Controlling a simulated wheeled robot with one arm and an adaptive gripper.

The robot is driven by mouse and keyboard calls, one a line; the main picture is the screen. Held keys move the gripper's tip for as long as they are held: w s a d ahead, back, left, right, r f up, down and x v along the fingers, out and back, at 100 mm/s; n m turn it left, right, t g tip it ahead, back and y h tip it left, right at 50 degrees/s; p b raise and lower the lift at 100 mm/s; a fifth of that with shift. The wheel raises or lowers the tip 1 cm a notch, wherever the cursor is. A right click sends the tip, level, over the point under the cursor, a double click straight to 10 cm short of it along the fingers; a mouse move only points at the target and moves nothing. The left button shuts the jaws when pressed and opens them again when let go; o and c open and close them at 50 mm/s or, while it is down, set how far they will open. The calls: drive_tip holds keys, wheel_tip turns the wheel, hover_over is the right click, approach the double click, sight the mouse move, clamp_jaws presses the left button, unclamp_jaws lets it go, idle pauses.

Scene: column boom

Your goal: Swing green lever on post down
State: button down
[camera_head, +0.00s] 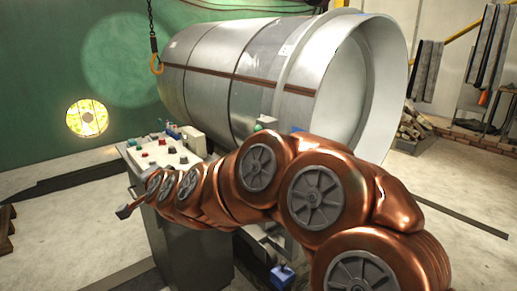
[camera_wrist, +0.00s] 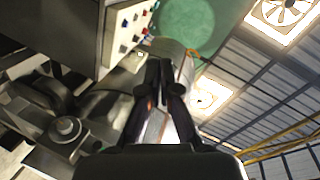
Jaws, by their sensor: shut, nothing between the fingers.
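In the wrist view my gripper (camera_wrist: 164,72) has its two dark fingers drawn together with nothing between them. The fingertips lie in front of a pale cylindrical surface, below a panel with coloured knobs. No lever on a post is clearly visible, and my arm hides part of that area.
A large metal drum (camera_head: 250,75) fills the middle of the head view. A control box (camera_head: 160,150) with coloured buttons stands left of my arm. A hook (camera_head: 156,66) hangs at upper left. A blue knob (camera_head: 283,272) is low, beneath my arm. Open floor lies at left.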

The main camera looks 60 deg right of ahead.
drive_tip(key=s+d+m+g+h+b, duration=0.1)
drive_tip(key=s+d+m+g+h, duration=0.2)
drive_tip(key=d, duration=0.5)
drive_tip(key=s+d+m+g+h+b, duration=0.1)
drive_tip(key=s+d+m+g+h, duration=0.1)
drive_tip(key=s+d+m+h, duration=0.3)
drive_tip(key=s+d+f+m+g+h+b, duration=0.1)
drive_tip(key=s+d+m+g+h, duration=0.2)
drive_tip(key=s+d+m, duration=0.4)
drive_tip(key=d+h, duration=0.1)
drive_tip(key=d, duration=0.5)
drive_tip(key=shift+g+b, duration=0.3)
drive_tip(key=shift+b, duration=0.05)
drive_tip(key=shift+f, duration=0.1)
drive_tip(key=w+a+p+x, duration=0.1)
drive_tip(key=w+p+x, duration=0.1)
drive_tip(key=x, duration=1)
drive_tip(key=shift+w+d+p, duration=0.3)
drive_tip(key=shift+w+d, duration=0.1)
drive_tip(key=shift+w, duration=0.05)
drive_tip(key=shift+w+r+p, duration=0.1)
drive_tip(key=shift+r+p, duration=0.15)
drive_tip(key=shift+p, duration=0.1)
